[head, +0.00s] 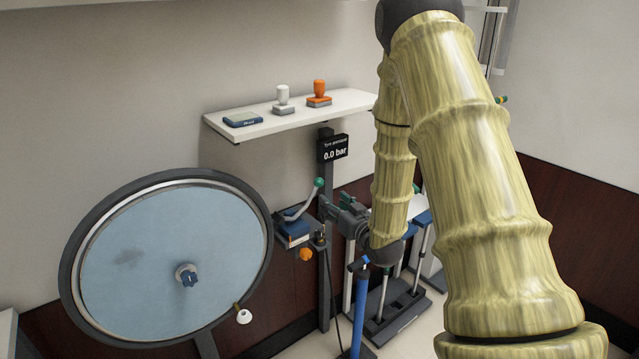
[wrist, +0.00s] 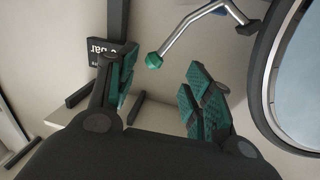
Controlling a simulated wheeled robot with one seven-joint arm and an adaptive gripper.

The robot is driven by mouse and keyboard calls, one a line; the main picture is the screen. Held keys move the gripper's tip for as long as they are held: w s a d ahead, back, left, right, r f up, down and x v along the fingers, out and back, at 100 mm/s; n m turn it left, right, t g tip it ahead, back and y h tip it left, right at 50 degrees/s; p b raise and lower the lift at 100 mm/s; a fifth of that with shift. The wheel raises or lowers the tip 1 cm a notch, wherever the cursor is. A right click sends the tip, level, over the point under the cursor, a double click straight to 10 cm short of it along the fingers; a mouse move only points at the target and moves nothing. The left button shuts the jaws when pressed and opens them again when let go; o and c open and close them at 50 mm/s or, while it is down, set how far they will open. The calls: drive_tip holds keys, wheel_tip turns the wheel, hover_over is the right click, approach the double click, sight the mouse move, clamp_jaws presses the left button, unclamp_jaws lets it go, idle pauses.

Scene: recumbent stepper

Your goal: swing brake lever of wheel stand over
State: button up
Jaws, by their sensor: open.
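The brake lever, a bent grey rod, ends in a green knob (head: 318,183) and rises from a blue-and-dark block (head: 293,229) beside the wheel. In the wrist view, the lever's rod (wrist: 188,28) slants down to its green knob (wrist: 154,61). The wheel (head: 160,262), a large pale blue disc with a dark rim, stands at the left. My gripper (head: 328,207) is just right of and below the knob in the head view. In the wrist view my gripper (wrist: 158,92) is open, with green pads; the knob appears beyond the gap, apparently untouched.
A wall shelf (head: 270,119) above holds a blue box, a white-handled stamp and an orange-handled stamp. A display (head: 333,148) reads 0.0 bar on a dark post. A blue pump (head: 361,305) and a rack (head: 398,312) stand below my gripper.

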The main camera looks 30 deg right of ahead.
sight(321, 185)
drive_tip(key=w, duration=0.3)
drive_tip(key=w+d+r+p, duration=0.1)
drive_tip(key=w, duration=0.3)
drive_tip(key=w+p, duration=0.1)
drive_tip(key=w, duration=0.3)
drive_tip(key=shift+d+r, duration=0.25)
drive_tip(key=shift+d, duration=0.1)
clamp_jaws()
